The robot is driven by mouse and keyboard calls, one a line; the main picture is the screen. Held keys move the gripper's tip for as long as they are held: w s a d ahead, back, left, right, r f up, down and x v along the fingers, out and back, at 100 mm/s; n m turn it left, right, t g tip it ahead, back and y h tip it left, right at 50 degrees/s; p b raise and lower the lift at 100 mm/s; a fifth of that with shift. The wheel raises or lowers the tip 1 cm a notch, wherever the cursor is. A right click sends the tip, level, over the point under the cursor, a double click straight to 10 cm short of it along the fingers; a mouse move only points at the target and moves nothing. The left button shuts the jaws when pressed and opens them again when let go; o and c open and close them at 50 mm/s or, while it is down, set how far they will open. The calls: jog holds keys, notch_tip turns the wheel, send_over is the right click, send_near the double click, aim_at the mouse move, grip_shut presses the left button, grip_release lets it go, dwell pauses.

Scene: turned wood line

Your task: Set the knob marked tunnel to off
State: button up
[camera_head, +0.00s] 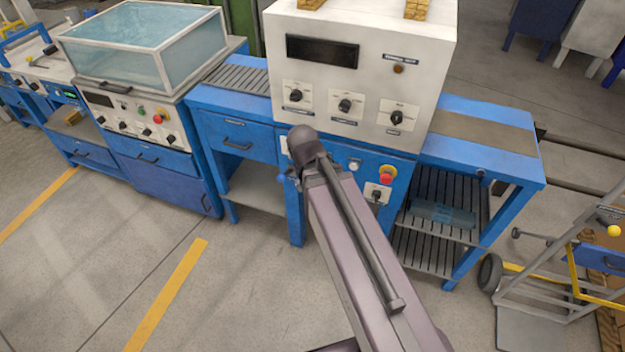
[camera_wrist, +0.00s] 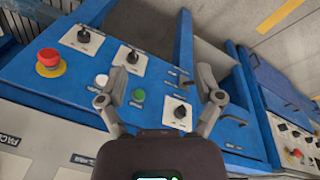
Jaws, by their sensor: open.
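In the wrist view, a blue control panel (camera_wrist: 60,88) carries black knobs on white plates: an upper-left knob (camera_wrist: 84,36), a middle knob (camera_wrist: 132,58) and a right knob (camera_wrist: 180,112). Their labels are too small to read, so I cannot tell which is marked tunnel. My gripper (camera_wrist: 161,82) is open and empty over the panel, with the right knob lying between its fingers in the picture. In the head view, a white machine housing (camera_head: 365,90) has more black knobs (camera_head: 345,105), labels also unreadable. My arm hides part of the panel below it.
A red stop button (camera_wrist: 49,62), a white button (camera_wrist: 101,80) and a green button (camera_wrist: 139,95) sit near the knobs. In the head view, a glass-topped machine (camera_head: 140,50) stands left and a hand truck (camera_head: 540,290) right. Open floor lies in front.

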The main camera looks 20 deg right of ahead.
jog(key=shift+s+r+y+p, duration=0.3)
jog(key=shift+s+r+y, duration=0.1)
jog(key=shift+s, duration=0.1)
jog(key=shift+s+a+r+n+g+y+p, duration=0.2)
jog(key=shift+s+r+n+y+p, duration=0.1)
jog(key=shift+s+r+p, duration=0.15)
jog(key=shift+s+a+r+n+g+y+p, duration=0.1)
jog(key=shift+s+r+n+g+y+p, duration=0.1)
jog(key=shift+s+r+n+p, duration=0.15)
dwell(0.9)
